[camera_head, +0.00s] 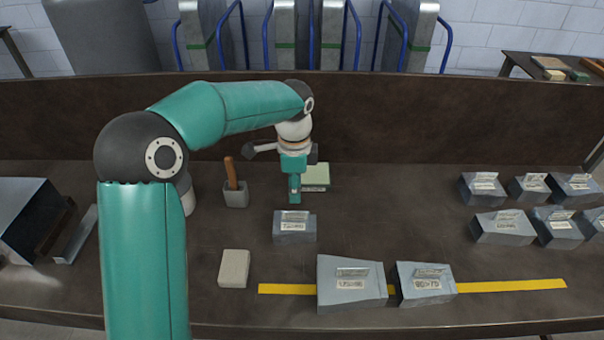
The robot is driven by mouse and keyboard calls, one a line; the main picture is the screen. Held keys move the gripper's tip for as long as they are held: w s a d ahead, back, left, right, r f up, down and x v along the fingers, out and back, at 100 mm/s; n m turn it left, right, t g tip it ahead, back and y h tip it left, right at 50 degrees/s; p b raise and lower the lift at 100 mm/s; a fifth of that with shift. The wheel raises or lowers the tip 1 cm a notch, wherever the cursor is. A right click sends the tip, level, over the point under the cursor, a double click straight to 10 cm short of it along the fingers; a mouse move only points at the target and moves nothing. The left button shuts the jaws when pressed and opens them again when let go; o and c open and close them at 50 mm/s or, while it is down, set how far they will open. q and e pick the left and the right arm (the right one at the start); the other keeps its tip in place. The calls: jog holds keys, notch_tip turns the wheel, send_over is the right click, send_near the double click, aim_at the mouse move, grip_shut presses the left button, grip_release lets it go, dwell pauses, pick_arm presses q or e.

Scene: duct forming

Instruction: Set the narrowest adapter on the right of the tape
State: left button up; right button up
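The yellow tape (510,286) runs left to right along the front of the bench. Two grey metal adapters sit on it: a larger one (351,294) left of the middle and a smaller one (425,295) just right of it, with a small gap. A third adapter (294,234), which looks the narrowest of the three, stands behind the tape, left of the larger one. Each has a top handle and a label too small to read. My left gripper (294,199) points down just behind and above the third adapter, seen edge-on. My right gripper is out of view.
Several more adapters (502,232) stand grouped at the right. The tape's right part and the middle bench are clear.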

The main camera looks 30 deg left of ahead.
aim_at(294, 211)
pick_arm(q)
jog(key=shift+w+f, duration=0.1)
jog(key=shift+f, duration=0.35)
notch_tip(294, 211, down, 7)
jog(key=b, duration=0.6)
jog(key=shift+a, duration=0.15)
jog(key=shift+f+b, duration=0.3)
jog(key=shift+f, duration=0.2)
grip_shut()
jog(key=shift+r, duration=0.1)
